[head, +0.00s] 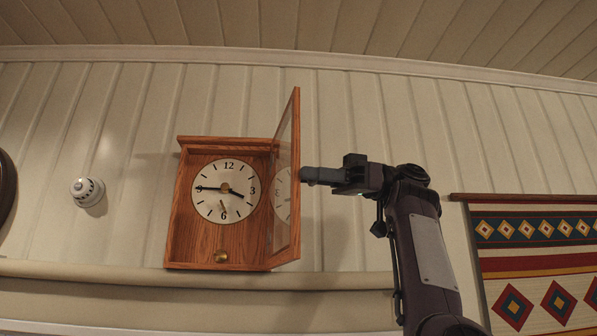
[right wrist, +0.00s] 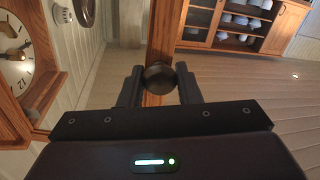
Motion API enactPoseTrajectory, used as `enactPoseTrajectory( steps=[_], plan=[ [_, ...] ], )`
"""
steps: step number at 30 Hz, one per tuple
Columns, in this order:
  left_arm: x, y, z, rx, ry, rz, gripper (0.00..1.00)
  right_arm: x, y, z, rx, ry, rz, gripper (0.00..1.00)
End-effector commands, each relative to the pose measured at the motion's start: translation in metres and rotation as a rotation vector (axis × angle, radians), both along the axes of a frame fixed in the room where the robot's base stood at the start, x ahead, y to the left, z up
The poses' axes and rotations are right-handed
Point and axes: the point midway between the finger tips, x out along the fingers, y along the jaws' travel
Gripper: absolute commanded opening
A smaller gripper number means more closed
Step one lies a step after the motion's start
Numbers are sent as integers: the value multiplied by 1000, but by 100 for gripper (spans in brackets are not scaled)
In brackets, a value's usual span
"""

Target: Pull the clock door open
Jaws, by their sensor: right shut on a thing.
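A wooden wall clock (head: 196,245) with a white dial (head: 225,203) hangs on the panelled wall in the head view. Its glazed door (head: 296,140) is hinged on the right and stands swung out well away from the case. My right gripper (head: 313,176) reaches the door's outer frame from the right. In the right wrist view, my right gripper (right wrist: 159,88) has its fingers on both sides of a dark round knob (right wrist: 158,76) on the wooden door frame (right wrist: 166,30), shut on it. My left gripper is not in view.
A round white fitting (head: 87,191) is on the wall left of the clock. A patterned hanging (head: 540,255) is on the right, behind my right arm. A ledge (head: 120,275) runs below the clock. A wooden cabinet (right wrist: 225,22) with dishes shows in the right wrist view.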

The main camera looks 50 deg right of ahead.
Motion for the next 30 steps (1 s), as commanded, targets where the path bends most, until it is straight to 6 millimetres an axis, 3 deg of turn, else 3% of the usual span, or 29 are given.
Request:
enactPoseTrajectory(
  steps=[8,24,25,30],
  plan=[
    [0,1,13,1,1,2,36,-8,-15,3,7,-5,67,0],
    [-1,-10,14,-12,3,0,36,-10,-16,1,3,-9,84,0],
    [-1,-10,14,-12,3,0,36,-10,-16,1,2,-8,85,34],
    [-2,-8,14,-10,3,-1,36,-10,-16,1,1,-6,85,52]
  ],
)
